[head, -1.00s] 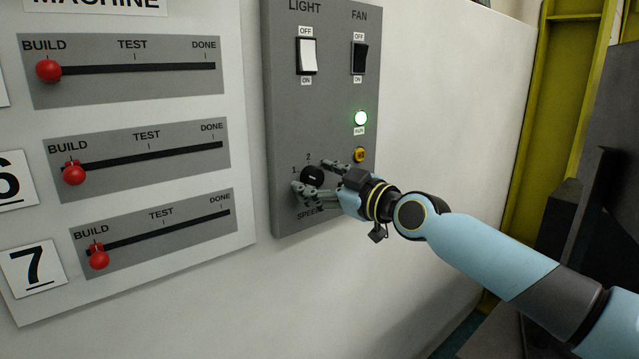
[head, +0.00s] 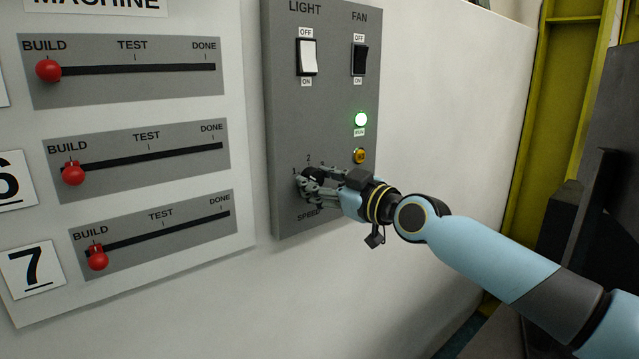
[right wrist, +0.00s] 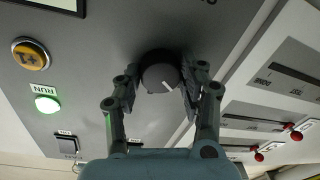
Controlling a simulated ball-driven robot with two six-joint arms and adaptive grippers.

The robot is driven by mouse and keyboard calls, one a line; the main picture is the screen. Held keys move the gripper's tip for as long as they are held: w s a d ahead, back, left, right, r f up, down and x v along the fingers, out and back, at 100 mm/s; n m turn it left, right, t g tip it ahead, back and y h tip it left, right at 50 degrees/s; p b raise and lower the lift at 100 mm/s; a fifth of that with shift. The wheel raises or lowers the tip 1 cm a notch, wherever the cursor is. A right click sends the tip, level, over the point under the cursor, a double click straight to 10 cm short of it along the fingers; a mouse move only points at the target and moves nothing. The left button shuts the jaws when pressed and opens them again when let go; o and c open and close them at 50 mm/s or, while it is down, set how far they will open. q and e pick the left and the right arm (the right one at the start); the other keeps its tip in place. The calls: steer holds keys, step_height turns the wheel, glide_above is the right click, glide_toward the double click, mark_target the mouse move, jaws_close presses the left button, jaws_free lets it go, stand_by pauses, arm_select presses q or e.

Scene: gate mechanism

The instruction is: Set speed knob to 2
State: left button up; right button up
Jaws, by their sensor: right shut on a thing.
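The black speed knob (right wrist: 160,75) is round with a white pointer line. In the head view it sits low on the grey panel (head: 285,130), and only a little of the knob (head: 313,173) shows past my fingers. The marks 1 and 2 show beside it. My right gripper (head: 312,182) is shut on the knob. In the right wrist view the fingers of my right gripper (right wrist: 160,88) lie on either side of the knob. Where the pointer stands against the marks cannot be told. My left gripper is not in view.
Above the knob are a yellow button (head: 359,156), a lit green RUN light (head: 361,119), a white light switch (head: 308,57) and a black fan switch (head: 359,58). Left of the panel is a board of sliders with red knobs (head: 74,173). The wall right of the panel is clear.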

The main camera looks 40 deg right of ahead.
steer(key=m, duration=0.2)
steer(key=shift+f+m, duration=0.1)
steer(key=shift+m, duration=0.2)
steer(key=m, duration=0.2)
steer(key=shift+m+b, duration=0.3)
steer(key=shift+m, duration=0.1)
steer(key=m, duration=0.5)
steer(key=shift+m+p, duration=0.3)
steer(key=o, duration=1.2)
steer(key=shift+t+h, duration=0.3)
